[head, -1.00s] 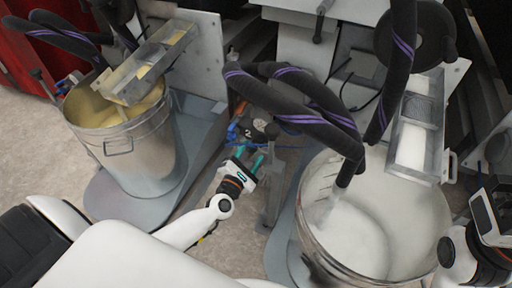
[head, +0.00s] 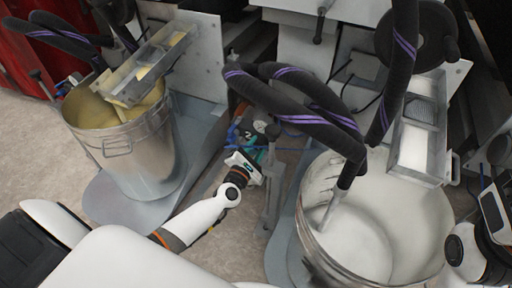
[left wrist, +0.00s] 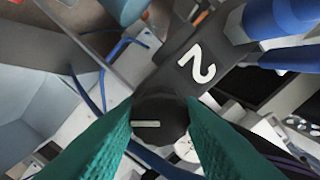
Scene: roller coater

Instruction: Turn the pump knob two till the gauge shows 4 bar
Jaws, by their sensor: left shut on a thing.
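The black pump body marked with a white 2 (left wrist: 195,65) fills the upper middle of the left wrist view; it is small in the head view (head: 249,134). Its round dark knob (left wrist: 160,121), with a pale line on its face, sits between the teal fingers of my left gripper (left wrist: 161,112). The fingers are shut on the knob from both sides. In the head view my left gripper (head: 262,155) is at the pump, between the two buckets. I cannot make out a gauge reading. My right gripper (head: 493,214) is at the right edge, its fingers unclear.
A metal bucket of yellow coating (head: 130,150) stands left, and a bucket of white coating (head: 310,240) stands right. Thick black hoses with purple stripes (head: 310,115) hang just right of the pump. Blue tubes (left wrist: 90,95) run around it.

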